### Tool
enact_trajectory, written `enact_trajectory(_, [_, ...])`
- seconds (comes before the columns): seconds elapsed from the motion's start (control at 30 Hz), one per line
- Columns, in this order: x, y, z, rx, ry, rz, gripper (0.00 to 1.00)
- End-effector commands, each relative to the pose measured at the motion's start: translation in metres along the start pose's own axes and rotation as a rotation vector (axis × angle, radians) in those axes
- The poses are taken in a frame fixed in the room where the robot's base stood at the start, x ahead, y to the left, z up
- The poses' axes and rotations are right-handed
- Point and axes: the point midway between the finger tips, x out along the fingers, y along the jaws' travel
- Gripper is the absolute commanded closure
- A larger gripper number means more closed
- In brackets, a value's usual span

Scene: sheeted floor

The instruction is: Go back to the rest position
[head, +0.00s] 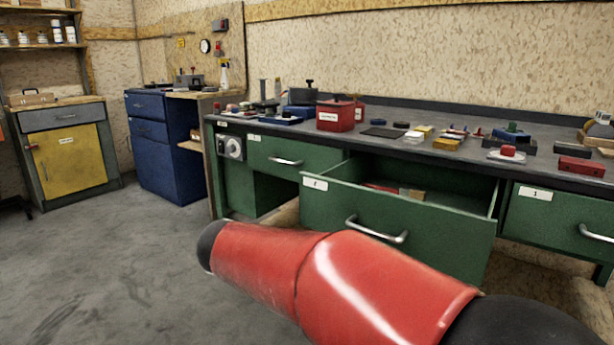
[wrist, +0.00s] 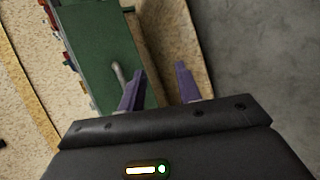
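My gripper (wrist: 160,88) shows in the wrist view with two purple fingers set apart and nothing between them. It is open and empty. Beyond the left finger is a green drawer front (wrist: 104,50) with a metal handle (wrist: 118,75). In the head view my red arm reaches across the lower middle, in front of the bench, and the gripper itself is not visible there.
The green workbench (head: 480,150) carries a red box (head: 336,115) and several small tools and blocks. A blue cabinet (head: 160,150) and a yellow-doored cabinet (head: 70,160) stand at the left. The grey floor (head: 120,260) at the left is clear.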

Motion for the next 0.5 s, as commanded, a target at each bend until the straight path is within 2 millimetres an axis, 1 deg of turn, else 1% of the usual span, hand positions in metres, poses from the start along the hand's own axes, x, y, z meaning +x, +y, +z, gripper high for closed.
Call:
enact_trajectory(0.03, [0.012, 0.004, 0.013, 0.014, -0.007, -0.058, 0.66])
enact_trajectory(0.17, [0.040, 0.002, 0.050, 0.059, -0.007, -0.238, 0.66])
enact_trajectory(0.27, [0.058, -0.005, 0.088, 0.132, 0.013, -0.411, 0.66])
enact_trajectory(0.3, [0.063, -0.010, 0.104, 0.174, 0.029, -0.484, 0.66])
enact_trajectory(0.4, [0.067, -0.024, 0.141, 0.302, 0.087, -0.643, 0.66])
enact_trajectory(0.5, [0.064, -0.039, 0.166, 0.444, 0.155, -0.754, 0.66])
